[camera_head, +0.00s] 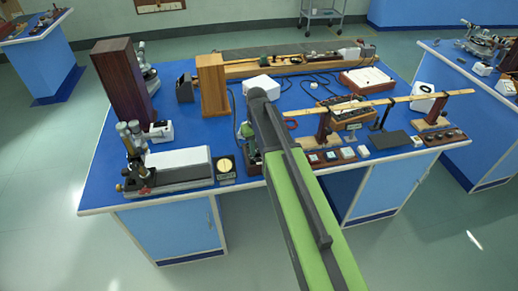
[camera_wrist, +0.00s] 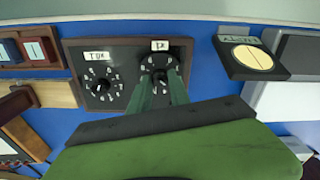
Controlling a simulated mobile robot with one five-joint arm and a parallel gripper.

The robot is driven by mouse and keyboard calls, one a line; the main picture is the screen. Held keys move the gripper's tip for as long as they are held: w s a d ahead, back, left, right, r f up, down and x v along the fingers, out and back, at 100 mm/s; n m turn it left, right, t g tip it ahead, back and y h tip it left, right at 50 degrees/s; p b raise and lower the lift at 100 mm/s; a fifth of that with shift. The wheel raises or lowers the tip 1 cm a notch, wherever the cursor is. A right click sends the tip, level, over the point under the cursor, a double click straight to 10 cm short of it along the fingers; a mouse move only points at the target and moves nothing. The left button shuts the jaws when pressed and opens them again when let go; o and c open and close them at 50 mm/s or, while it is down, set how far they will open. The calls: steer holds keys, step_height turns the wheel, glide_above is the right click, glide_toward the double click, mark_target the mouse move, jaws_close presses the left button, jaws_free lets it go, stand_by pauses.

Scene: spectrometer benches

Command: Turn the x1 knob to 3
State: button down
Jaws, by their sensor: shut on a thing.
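In the wrist view, a dark panel (camera_wrist: 127,62) carries two black knobs on number dials. The right knob (camera_wrist: 160,73) has a label above it that appears upside down and reads like x1. The left knob (camera_wrist: 103,86) has a label that reads like x10. My gripper (camera_wrist: 161,82) is shut on the right knob, with its green fingers on either side of it. The fingers hide the lower part of that dial, and I cannot tell which number the knob points to. In the head view my arm hides the gripper and most of the panel.
A square box with a pale round dial (camera_wrist: 252,57) stands beside the panel; it also shows in the head view (camera_head: 226,166). A white-topped instrument (camera_head: 180,160) stands left on the blue bench (camera_head: 108,150). Wooden stands and small switch blocks (camera_head: 331,155) crowd the right.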

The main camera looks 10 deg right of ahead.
mark_target(257, 151)
steer(key=shift+w+a, duration=0.1)
stand_by(0.3)
steer(key=c, duration=1.3)
jaws_free()
steer(key=shift+o, duration=0.5)
step_height(257, 151, up, 17)
steer(key=p, duration=1.7)
steer(key=shift+r, duration=0.2)
